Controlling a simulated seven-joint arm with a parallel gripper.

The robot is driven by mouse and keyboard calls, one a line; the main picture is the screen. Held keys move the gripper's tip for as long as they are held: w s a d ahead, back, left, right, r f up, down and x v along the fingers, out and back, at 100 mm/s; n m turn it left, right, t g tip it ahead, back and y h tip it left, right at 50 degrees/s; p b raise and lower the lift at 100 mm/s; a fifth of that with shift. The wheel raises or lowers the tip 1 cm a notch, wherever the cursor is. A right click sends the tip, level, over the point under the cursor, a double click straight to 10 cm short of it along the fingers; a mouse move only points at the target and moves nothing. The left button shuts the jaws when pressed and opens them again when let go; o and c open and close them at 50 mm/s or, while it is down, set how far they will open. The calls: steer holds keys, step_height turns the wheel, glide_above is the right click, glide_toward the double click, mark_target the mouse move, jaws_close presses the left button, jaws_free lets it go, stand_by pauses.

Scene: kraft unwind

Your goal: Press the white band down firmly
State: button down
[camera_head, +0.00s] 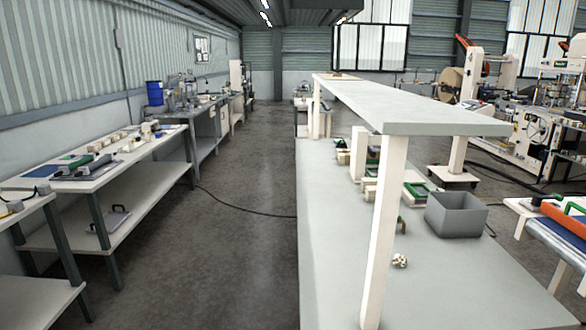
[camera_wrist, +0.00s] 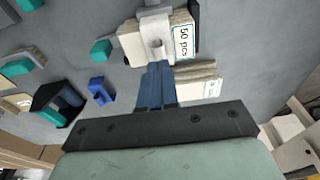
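My gripper (camera_wrist: 158,66) shows in the wrist view, its two blue fingers side by side with no visible gap and nothing visible between them. Beyond the tips is a beige stack (camera_wrist: 137,45) with a white band (camera_wrist: 183,42) printed "50 pcs". A grey-white clamp-like part (camera_wrist: 156,22) sits over that stack. A second beige stack (camera_wrist: 195,72) lies beside the fingers, with a white band (camera_wrist: 212,88) at its right end. The fingers hide part of this stack, and I cannot tell whether they touch either stack. The gripper is outside the head view.
In the wrist view, a blue piece (camera_wrist: 101,90) and a teal block (camera_wrist: 101,48) lie left. The head view shows a grey bin (camera_head: 455,215) on the bench (camera_head: 335,270), a raised shelf (camera_head: 400,100) on posts above it, and clear bench surface at front left.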

steer(key=shift+f, duration=0.9)
stand_by(1.2)
steer(key=shift+r, duration=0.1)
steer(key=shift+r, duration=2.25)
